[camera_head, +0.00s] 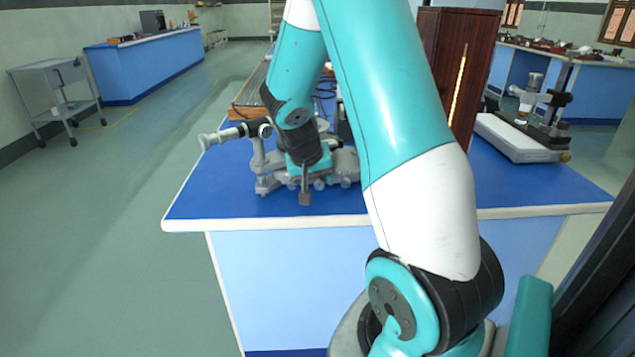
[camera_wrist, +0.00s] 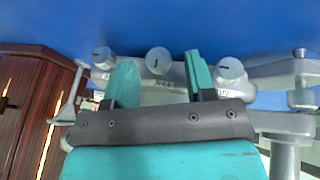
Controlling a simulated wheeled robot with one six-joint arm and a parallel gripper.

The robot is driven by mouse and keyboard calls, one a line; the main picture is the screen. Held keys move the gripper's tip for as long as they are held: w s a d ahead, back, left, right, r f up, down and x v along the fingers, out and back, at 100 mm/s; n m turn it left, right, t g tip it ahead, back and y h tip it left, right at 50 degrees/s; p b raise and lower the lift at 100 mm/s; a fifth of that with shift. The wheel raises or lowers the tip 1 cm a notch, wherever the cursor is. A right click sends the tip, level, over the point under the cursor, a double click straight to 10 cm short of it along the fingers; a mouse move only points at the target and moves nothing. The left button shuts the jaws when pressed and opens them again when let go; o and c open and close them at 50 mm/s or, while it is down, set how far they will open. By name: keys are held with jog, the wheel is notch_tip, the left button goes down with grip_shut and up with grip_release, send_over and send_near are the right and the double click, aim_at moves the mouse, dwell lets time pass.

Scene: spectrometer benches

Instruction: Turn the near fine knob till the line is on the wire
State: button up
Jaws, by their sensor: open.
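The grey spectrometer (camera_head: 265,175) stands on the blue bench top, its telescope (camera_head: 228,134) pointing left. In the wrist view its grey base carries a left knob (camera_wrist: 103,57), a middle knob (camera_wrist: 158,60) and a right knob (camera_wrist: 230,69), with dark index marks. Small labels beside them are too blurred to read, so I cannot tell which is the near fine knob. My gripper (camera_wrist: 160,76) is open, its teal fingers either side of the middle knob in the picture; contact is unclear. In the head view my arm hides part of the spectrometer. The line and wire are not visible.
A dark wooden cabinet (camera_head: 470,55) with a bright yellow slit stands behind my arm. A microscope-like instrument (camera_head: 527,125) stands on the bench at right. The bench's front edge (camera_head: 260,223) is close to the spectrometer. A grey trolley (camera_head: 50,90) stands on the open floor at left.

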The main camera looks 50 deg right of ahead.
jog(key=shift+d+f, duration=0.15)
jog(key=shift+f, duration=0.15)
jog(key=c, duration=0.9)
jog(key=t+y, duration=0.2)
jog(key=m+t+y+b, duration=0.1)
jog(key=t, duration=0.1)
jog(key=shift+s+d, duration=0.35)
jog(key=t+y, duration=0.1)
jog(key=m+t+y+b, duration=0.1)
jog(key=t+y, duration=0.1)
jog(key=shift+s+d+f+b, duration=0.15)
jog(key=shift+s+b, duration=0.05)
jog(key=shift+b, duration=0.1)
jog(key=shift+t, duration=0.4)
